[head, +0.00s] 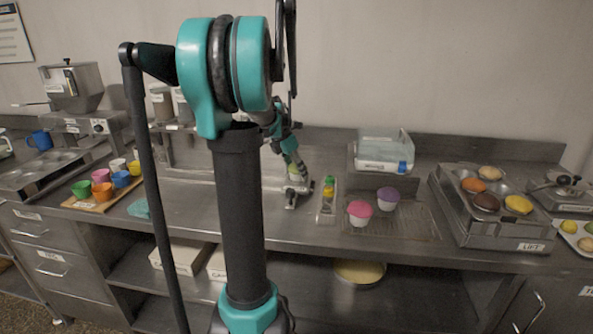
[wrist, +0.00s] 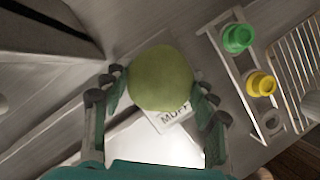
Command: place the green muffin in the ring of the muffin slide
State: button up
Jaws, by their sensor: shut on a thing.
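The green muffin (wrist: 160,77) sits between the two fingers of my gripper (wrist: 160,90) in the wrist view, its round green top facing the camera. My gripper is shut on it. In the head view my gripper (head: 291,158) points down over the middle of the counter, and a small pale green part of the muffin (head: 295,177) shows at its tip. A pale plate lettered "MUFF" (wrist: 175,116), likely part of the muffin slide, lies just beyond the muffin. The muffin and fingers hide much of it. I cannot make out the ring.
Right of my gripper stands a narrow rack (head: 327,200) with green and yellow bottles. A muffin tin on a "LIFT" stand (head: 500,234) is farther right. Colored cups on a board (head: 103,201) are left.

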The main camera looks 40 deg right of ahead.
jog(key=o, duration=0.9)
jog(key=shift+f, duration=0.1)
jog(key=shift+c, duration=0.2)
jog(key=v, duration=1.2)
